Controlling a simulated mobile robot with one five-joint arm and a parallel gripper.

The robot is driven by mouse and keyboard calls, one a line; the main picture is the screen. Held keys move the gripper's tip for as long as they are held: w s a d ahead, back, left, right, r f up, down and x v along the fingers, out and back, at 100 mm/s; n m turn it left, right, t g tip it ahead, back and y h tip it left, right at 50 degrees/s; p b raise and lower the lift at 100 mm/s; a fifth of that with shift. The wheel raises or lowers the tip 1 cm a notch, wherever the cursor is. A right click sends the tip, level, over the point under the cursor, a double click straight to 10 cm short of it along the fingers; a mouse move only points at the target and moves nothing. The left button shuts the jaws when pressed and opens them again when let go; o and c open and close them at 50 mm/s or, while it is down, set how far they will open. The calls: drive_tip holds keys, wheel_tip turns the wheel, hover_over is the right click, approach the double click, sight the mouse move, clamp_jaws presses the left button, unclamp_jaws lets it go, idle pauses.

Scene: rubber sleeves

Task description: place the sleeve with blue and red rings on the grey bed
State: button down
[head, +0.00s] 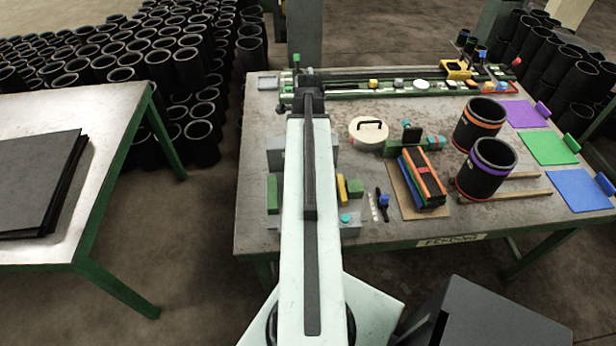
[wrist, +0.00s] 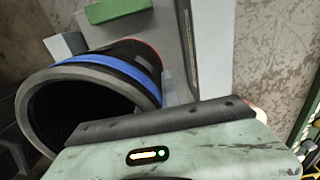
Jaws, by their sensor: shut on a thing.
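The sleeve with blue and red rings (wrist: 125,66) is a black tube in the wrist view. It lies tilted with its dark open mouth toward the lower left. The blue ring is plain; only a thin strip of the red one shows. My gripper (wrist: 168,112) is shut on the sleeve's wall at the mouth's right side; its fingertips are mostly hidden. The grey bed (wrist: 212,35) shows behind the sleeve, with a green block on it. I cannot tell whether sleeve and bed touch. In the head view my arm covers the gripper, the sleeve and part of the bed (head: 273,157).
Two other sleeves, one with an orange ring (head: 478,127) and one with a purple ring (head: 487,168), stand at the table's right. A round white container (head: 368,130) and an orange-and-black stack (head: 424,180) are right of my arm. A rail fixture (head: 400,88) runs along the back.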

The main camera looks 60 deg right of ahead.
wheel_tip(320, 180, down, 7)
drive_tip(key=b, duration=0.5)
drive_tip(key=shift+r, duration=0.3)
drive_tip(key=shift+f, duration=0.15)
drive_tip(key=c, duration=1.6)
unclamp_jaws()
drive_tip(key=shift+o, duration=0.2)
wheel_tip(320, 180, up, 12)
drive_tip(key=p, duration=1.2)
drive_tip(key=shift+r, duration=0.2)
